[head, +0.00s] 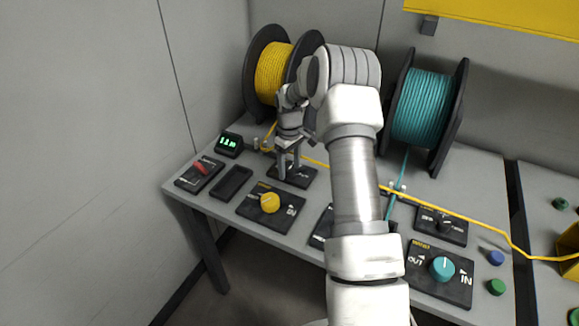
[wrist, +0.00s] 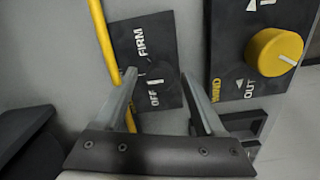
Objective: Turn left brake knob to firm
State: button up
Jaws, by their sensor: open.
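The left brake plate (wrist: 140,40) is dark, with FIRM and OFF lettering, and lies between my fingers in the wrist view. Its dark knob (wrist: 160,87) is hard to make out against the plate. A short white mark shows close to the OFF lettering. My gripper (wrist: 158,77) is open, with one finger on each side of the knob and nothing clearly held. In the head view my gripper (head: 289,172) points down over the same plate (head: 305,178) and hides the knob. I cannot tell whether the fingers touch it.
A yellow wind knob (head: 270,203) on its panel sits close in front. A yellow spool (head: 273,72) stands behind, its strand passing beside the plate. A teal spool (head: 421,108) stands right.

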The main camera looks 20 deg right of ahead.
grip_shut()
jog(key=shift+m, duration=0.4)
jog(key=m, duration=0.5)
jog(key=shift+m, duration=0.3)
jog(key=m, duration=0.5)
jog(key=shift+r, duration=0.1)
jog(key=shift+m, duration=0.4)
grip_release()
